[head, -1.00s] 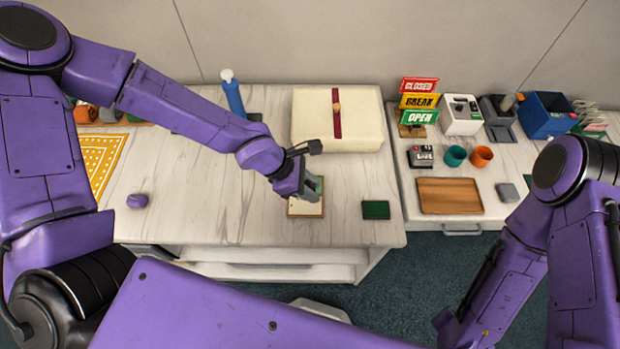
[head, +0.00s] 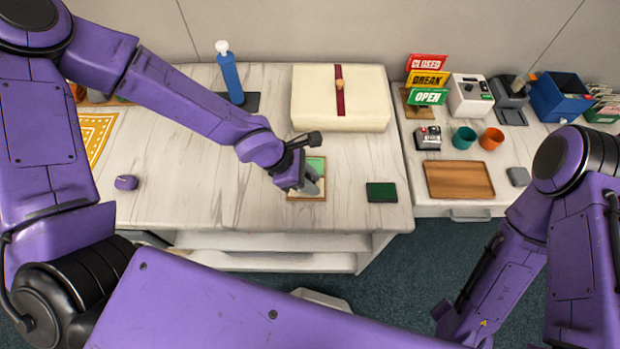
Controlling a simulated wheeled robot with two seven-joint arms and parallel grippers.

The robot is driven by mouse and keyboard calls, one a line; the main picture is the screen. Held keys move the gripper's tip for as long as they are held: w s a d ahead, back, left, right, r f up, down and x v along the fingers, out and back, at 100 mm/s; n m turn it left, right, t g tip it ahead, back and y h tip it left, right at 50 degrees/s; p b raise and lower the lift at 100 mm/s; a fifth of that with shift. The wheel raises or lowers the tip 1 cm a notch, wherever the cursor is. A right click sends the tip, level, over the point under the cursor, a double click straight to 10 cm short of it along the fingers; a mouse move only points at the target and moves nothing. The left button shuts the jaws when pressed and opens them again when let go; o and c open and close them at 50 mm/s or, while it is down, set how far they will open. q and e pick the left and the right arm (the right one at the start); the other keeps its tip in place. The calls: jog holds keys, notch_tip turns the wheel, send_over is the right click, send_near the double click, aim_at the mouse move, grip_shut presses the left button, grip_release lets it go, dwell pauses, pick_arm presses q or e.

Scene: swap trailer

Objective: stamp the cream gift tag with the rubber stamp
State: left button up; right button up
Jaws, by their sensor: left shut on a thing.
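The cream gift tag (head: 298,195) lies in a brown-edged holder on the white table, with a green patch (head: 316,165) at its far end. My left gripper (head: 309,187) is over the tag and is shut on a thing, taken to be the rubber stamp. The stamp is mostly hidden by the fingers, and I cannot tell whether it touches the tag. A dark green pad (head: 381,192) lies to the right of the tag. My right arm shows at the right, but its gripper is not in view.
A cream box with a red ribbon (head: 359,98) stands behind the tag. A blue bottle (head: 230,78) is at the back left, and a purple object (head: 126,182) at the left. The right counter holds a wooden tray (head: 460,179), cups and signs.

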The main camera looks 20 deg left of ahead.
pick_arm(q)
jog(key=shift+f+b, duration=0.45)
jog(key=shift+f, duration=0.05)
dwell(0.7)
jog(key=shift+f, duration=0.1)
dwell(0.8)
notch_tip(320, 180, up, 7)
jog(key=p, duration=0.7)
jog(key=shift+p, duration=0.3)
dwell(0.5)
